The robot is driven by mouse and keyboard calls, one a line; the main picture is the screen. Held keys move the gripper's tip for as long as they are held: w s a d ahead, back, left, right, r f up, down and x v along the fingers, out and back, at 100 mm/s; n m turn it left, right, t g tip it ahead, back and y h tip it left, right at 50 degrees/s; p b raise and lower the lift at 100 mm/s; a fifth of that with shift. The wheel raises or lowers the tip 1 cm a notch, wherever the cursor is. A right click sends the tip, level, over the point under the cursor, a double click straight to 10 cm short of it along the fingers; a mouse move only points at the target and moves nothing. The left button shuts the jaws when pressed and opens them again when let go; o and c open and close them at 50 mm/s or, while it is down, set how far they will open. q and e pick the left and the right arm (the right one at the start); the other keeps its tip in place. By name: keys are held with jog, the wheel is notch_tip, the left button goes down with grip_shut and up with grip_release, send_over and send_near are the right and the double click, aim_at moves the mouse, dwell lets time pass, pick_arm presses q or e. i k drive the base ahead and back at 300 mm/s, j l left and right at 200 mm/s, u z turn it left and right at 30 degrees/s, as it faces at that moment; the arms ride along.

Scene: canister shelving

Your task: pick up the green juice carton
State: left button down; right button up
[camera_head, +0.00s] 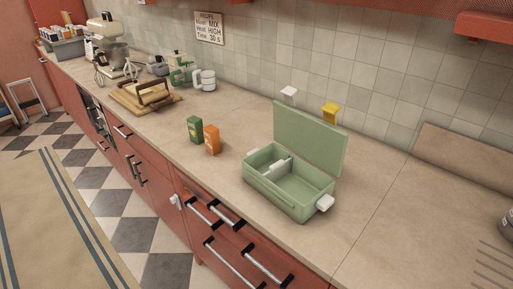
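A small green juice carton (195,129) stands upright on the beige counter, close to the left of an orange carton (212,140). The orange carton is a little nearer the counter's front edge. To the right of both is an open green lunch box (301,204) with its lid raised at the back and a divider inside. The box has white and yellow clips. Neither of my grippers shows in the head view.
Red drawers with bar handles (228,258) line the front. The counter right of the lunch box is mostly clear.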

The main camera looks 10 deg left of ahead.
aim_at(195, 124)
jog(key=i+j, duration=0.1)
jog(key=j, duration=0.3)
jog(key=i+j, duration=0.1)
jog(key=j, duration=0.3)
jog(key=i+j, duration=0.1)
jog(key=j, duration=0.3)
jog(key=i+j, duration=0.1)
jog(key=j, duration=0.25)
